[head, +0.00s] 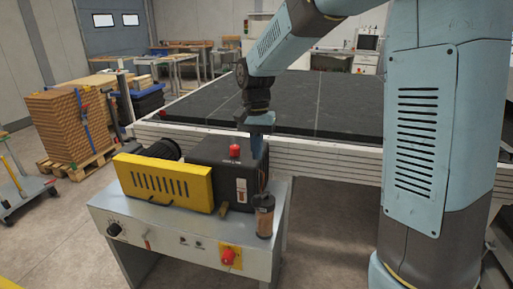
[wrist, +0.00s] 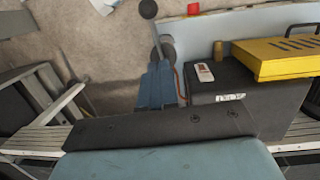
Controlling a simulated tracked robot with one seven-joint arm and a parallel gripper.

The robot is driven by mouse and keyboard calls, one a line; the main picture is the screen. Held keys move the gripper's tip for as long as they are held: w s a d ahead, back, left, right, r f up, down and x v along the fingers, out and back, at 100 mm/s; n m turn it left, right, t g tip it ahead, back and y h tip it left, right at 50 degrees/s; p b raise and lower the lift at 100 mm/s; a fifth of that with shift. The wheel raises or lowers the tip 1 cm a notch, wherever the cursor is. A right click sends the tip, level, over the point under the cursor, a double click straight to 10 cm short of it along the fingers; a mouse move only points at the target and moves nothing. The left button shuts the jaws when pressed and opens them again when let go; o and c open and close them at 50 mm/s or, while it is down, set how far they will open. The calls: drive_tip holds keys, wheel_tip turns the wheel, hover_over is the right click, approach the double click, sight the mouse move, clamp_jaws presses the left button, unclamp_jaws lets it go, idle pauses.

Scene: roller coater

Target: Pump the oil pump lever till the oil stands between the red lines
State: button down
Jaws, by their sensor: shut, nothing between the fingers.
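The black box (head: 218,165) of the coater carries a small pale gauge-like plate with red marks (head: 241,190), seen also in the wrist view (wrist: 203,72); an oil level cannot be read. A dark lever with a ball end (wrist: 148,9) shows in the wrist view, its rod running down to a round base (wrist: 167,47). In the head view, a dark-topped, brownish cylinder (head: 264,222) stands at the box's front right corner. My gripper (head: 263,160) points down beside the box's right side. Its fingers (wrist: 160,72) are shut and empty, near the lever's base; contact cannot be told.
A yellow guard (head: 163,182) adjoins the box on the left. A red knob (head: 235,151) tops the box. The cabinet (head: 170,235) has a red stop button (head: 228,256) in front. A large dark-topped table (head: 330,105) stands behind. Open floor (head: 330,250) lies right of the cabinet.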

drive_tip(key=s+f, duration=0.4)
drive_tip(key=f, duration=0.4)
drive_tip(key=shift+a+f, duration=0.25)
drive_tip(key=shift+s, duration=0.1)
